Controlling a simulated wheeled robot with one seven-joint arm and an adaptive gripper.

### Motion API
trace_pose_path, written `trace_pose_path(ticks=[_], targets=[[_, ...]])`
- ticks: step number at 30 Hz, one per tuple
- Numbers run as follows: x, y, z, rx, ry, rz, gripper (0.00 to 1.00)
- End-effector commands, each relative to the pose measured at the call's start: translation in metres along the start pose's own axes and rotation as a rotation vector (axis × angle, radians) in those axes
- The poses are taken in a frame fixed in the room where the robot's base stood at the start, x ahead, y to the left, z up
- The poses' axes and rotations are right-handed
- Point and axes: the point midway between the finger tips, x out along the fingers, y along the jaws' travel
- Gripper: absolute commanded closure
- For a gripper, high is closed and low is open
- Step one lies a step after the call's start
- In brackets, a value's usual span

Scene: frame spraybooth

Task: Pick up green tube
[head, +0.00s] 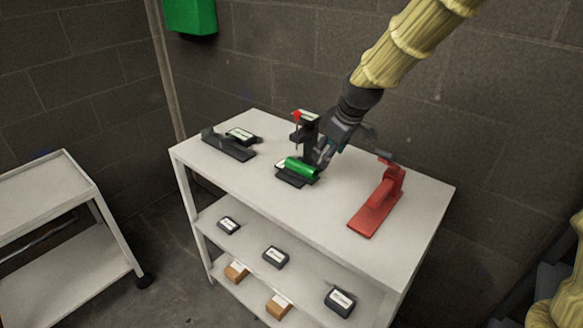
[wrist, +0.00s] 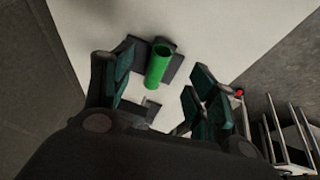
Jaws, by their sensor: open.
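The green tube (head: 300,167) lies on a dark fixture (head: 293,180) on the white shelf unit's top. In the wrist view the green tube (wrist: 159,66) shows ahead of my open fingers and between their lines, with the dark fixture (wrist: 176,62) around it. My gripper (head: 326,157) is beside the tube on its right in the head view, slanting down from the upper right. In the wrist view my gripper (wrist: 160,88) has its fingers spread with nothing between the pads. Whether a finger touches the tube is unclear.
A black stand with a red knob (head: 297,115) rises just behind the tube. A red clamp-like tool (head: 377,201) is to the right, and a dark tool (head: 229,146) is to the left. The front of the white top (head: 270,208) is clear. A white cart (head: 48,180) stands at left.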

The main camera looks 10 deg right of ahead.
Motion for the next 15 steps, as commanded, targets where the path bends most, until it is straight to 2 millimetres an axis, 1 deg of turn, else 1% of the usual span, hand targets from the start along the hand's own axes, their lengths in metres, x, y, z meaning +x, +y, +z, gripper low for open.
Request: trace_pose_path(ticks=[5, 12, 15], targets=[[0.013, -0.005, -0.007, -0.011, 0.0, -0.006, 0.42], [0.044, -0.011, -0.014, -0.021, 0.001, -0.01, 0.42], [0.054, -0.011, -0.015, -0.022, 0.002, -0.01, 0.42]])
